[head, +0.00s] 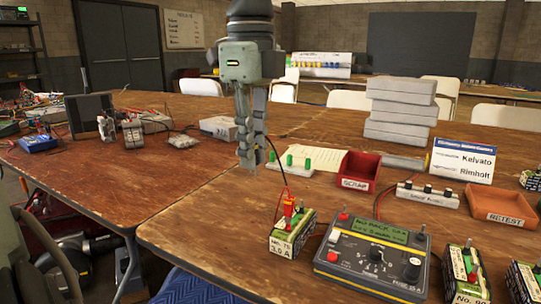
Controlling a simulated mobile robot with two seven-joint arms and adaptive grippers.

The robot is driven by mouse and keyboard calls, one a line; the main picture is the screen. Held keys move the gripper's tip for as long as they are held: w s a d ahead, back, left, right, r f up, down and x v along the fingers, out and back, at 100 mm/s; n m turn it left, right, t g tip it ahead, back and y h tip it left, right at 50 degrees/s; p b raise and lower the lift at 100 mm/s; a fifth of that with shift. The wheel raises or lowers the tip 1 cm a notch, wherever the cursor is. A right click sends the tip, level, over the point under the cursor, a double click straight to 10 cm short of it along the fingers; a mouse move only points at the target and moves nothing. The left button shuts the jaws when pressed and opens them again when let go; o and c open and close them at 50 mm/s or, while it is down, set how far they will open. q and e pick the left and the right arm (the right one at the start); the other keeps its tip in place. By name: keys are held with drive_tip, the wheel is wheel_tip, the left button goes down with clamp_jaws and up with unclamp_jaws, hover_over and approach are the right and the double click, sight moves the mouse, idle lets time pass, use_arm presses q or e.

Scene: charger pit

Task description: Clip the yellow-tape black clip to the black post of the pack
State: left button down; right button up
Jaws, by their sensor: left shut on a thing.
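My left gripper (251,158) hangs down from the top centre, above the table, behind and to the left of the pack. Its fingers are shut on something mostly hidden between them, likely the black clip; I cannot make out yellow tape. A thin black lead runs from the fingertips down toward the pack. The black post is too small to make out clearly. My right gripper is not in view.
A meter box (374,257) with a green display stands right of the pack. More packs (466,275) are at the right front. A red scrap bin (361,172), a retest bin (498,206) and a strip with green posts (300,163) lie behind. The table left of the pack is clear.

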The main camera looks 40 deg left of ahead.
use_arm(q)
drive_tip(key=shift+s+r, duration=0.1)
drive_tip(key=shift+s, duration=0.1)
idle(0.3)
drive_tip(key=shift+w+r+m+p, duration=0.15)
drive_tip(key=shift+w+m+p, duration=0.15)
drive_tip(key=shift+m, duration=0.1)
drive_tip(key=shift+w+m+p, duration=0.35)
drive_tip(key=shift+m, duration=0.15)
drive_tip(key=w+d+f+m+p, duration=0.2)
drive_tip(key=w+m, duration=0.8)
drive_tip(key=m, duration=0.6)
drive_tip(key=shift+f+p, duration=0.7)
drive_tip(key=shift+p, duration=0.25)
drive_tip(key=shift+w+f, duration=0.1)
drive_tip(key=shift+f, duration=0.05)
